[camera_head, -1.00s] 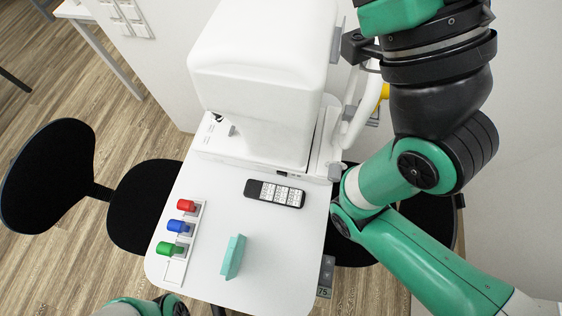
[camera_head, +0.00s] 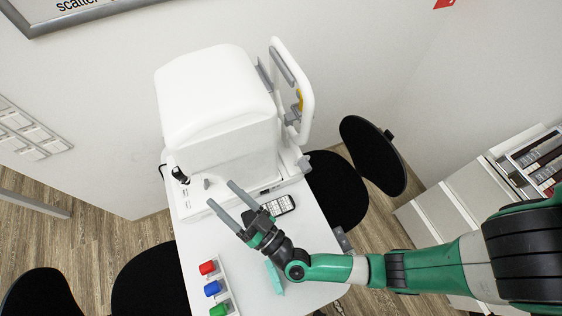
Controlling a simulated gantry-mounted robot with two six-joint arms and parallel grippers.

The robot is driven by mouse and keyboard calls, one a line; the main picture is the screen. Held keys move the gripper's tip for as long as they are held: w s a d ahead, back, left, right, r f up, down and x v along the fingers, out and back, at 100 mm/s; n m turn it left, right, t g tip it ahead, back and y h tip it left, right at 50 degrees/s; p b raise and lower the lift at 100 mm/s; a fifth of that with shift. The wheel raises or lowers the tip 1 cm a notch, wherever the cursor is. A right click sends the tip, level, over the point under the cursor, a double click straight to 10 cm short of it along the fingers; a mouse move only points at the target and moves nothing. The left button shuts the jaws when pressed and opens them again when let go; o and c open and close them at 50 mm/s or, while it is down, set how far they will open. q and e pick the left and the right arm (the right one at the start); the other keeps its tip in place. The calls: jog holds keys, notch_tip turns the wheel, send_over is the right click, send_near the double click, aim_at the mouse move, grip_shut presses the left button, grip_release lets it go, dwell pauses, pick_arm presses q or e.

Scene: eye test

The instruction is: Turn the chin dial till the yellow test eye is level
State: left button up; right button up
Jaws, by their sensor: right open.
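The white eye-test machine (camera_head: 215,105) stands at the back of the table. Its white headrest frame (camera_head: 308,96) rises on its right side. A small yellow piece (camera_head: 300,99), apparently the test eye, shows inside that frame; whether it is level cannot be told. A grey part (camera_head: 303,164) sits low by the frame; I cannot tell whether it is the chin dial. My right gripper (camera_head: 221,194) is open and empty in front of the machine's base, its fingers pointing up-left, apart from the headrest. My left gripper is out of view.
A black remote (camera_head: 280,206) lies partly behind my right gripper on the white table (camera_head: 312,228). Red (camera_head: 207,268), blue (camera_head: 212,288) and green (camera_head: 219,309) knobbed pieces stand in a rack. A teal block (camera_head: 273,277) lies near my right arm. A black joystick (camera_head: 180,175) stands at the machine.

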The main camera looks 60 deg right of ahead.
jog(key=s+d+f+g+h+p, duration=0.2)
jog(key=s+d+f+g+h, duration=0.25)
jog(key=s+d+f, duration=0.65)
jog(key=g+h, duration=0.3)
send_near(308, 171)
jog(key=shift+t+y, duration=0.25)
jog(key=b+x, duration=0.2)
jog(key=x, duration=0.8)
jog(key=shift+w+d+f, duration=0.15)
jog(key=shift+w+d, duration=0.1)
jog(key=shift+d, duration=0.1)
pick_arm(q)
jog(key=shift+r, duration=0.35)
pick_arm(e)
grip_shut()
